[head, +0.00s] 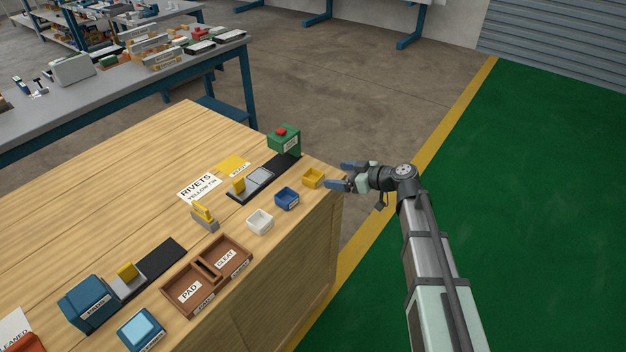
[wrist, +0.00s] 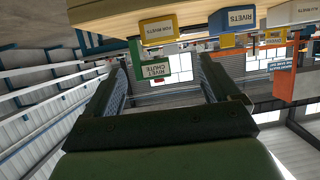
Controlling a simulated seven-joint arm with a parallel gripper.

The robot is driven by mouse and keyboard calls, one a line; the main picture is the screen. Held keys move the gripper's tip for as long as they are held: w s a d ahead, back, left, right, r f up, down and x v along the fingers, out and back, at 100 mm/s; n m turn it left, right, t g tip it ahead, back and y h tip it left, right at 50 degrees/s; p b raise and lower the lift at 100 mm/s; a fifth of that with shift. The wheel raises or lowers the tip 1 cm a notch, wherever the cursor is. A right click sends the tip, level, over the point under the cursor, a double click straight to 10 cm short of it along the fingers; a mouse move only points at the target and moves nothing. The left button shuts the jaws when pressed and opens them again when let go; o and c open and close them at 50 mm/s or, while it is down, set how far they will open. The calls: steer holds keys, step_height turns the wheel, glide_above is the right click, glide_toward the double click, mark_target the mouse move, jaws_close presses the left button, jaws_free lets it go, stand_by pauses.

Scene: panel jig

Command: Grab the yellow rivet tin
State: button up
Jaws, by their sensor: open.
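The yellow rivet tin (head: 312,178) is a small open-topped box at the right end of the wooden bench, close to its edge. It also shows at the top of the wrist view (wrist: 159,30), with a pale label on its front. My gripper (head: 338,176) is just right of the tin, around the bench edge, with its fingers pointing left towards it. The fingers (wrist: 162,62) are spread and nothing is between them. The tin lies beyond the fingertips, and I see no contact.
A blue tin (head: 287,199) and a white tin (head: 260,221) stand in a row left of the yellow one. A green box with a red button (head: 284,139) stands behind. Brown trays (head: 205,275) lie further left.

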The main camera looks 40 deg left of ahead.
mark_target(307, 174)
steer(key=x, duration=1)
steer(key=shift+s+a+f, duration=0.2)
steer(key=shift+a+f, duration=0.05)
steer(key=c, duration=1.1)
